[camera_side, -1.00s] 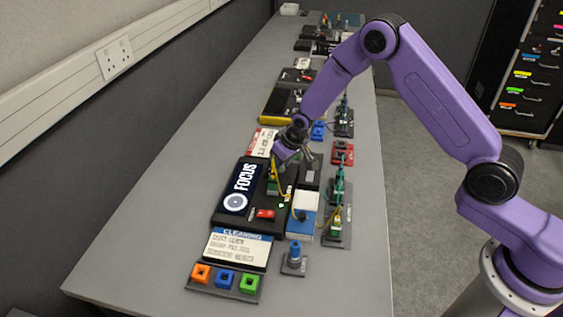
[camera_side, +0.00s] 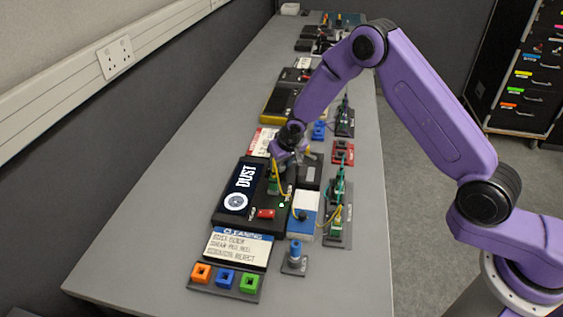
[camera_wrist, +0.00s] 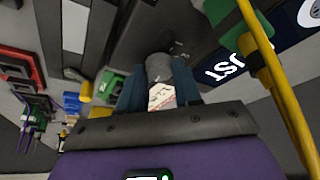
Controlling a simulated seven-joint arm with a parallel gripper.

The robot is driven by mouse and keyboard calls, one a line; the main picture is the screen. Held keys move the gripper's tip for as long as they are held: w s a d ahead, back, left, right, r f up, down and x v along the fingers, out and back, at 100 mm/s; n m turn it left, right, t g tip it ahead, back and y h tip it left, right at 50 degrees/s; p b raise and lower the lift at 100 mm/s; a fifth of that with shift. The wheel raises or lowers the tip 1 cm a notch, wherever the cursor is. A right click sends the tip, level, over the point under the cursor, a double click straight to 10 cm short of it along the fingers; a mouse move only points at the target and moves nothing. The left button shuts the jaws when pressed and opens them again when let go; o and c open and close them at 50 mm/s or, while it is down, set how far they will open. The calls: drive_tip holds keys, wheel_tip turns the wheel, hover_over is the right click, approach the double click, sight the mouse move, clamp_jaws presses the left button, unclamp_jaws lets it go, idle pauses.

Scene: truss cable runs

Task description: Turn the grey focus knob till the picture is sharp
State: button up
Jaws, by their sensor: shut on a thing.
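My gripper (camera_wrist: 158,82) is shut on the grey focus knob (camera_wrist: 160,66), a short round cylinder between its two dark blue fingers in the wrist view. In the side view my gripper (camera_side: 280,162) is down at the far end of the black device (camera_side: 252,222), and the knob is hidden there. The device's dark screen (camera_side: 242,186) reads DUST above a pale round picture (camera_side: 236,202). The screen also shows partly, upside down, in the wrist view (camera_wrist: 226,70). The round picture is too small to judge its sharpness.
A green block (camera_side: 273,186) with a yellow cable stands close to my gripper, and the cable (camera_wrist: 275,75) crosses the wrist view. A red switch (camera_side: 266,213) is at the device's near edge. A CLEANING card (camera_side: 238,247) lies in front. The bench's left side is clear.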

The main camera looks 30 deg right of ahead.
idle(0.4)
drive_tip(key=o, duration=1)
drive_tip(key=shift+r, duration=0.1)
drive_tip(key=v, duration=1.7)
drive_tip(key=shift+r, duration=0.15)
drive_tip(key=shift+a, duration=0.1)
drive_tip(key=s+d+r+n+g, duration=0.1)
drive_tip(key=s+n, duration=0.3)
drive_tip(key=s, duration=0.8)
drive_tip(key=s+d+r+n+g, duration=0.1)
drive_tip(key=s+d+n, duration=0.3)
drive_tip(key=s, duration=0.8)
drive_tip(key=s+d+r+n+g, duration=0.1)
drive_tip(key=s+n, duration=0.4)
drive_tip(key=s, duration=0.7)
drive_tip(key=shift+d+r+g+y, duration=0.15)
drive_tip(key=shift+d+g+y, duration=0.15)
drive_tip(key=shift+d+g, duration=0.65)
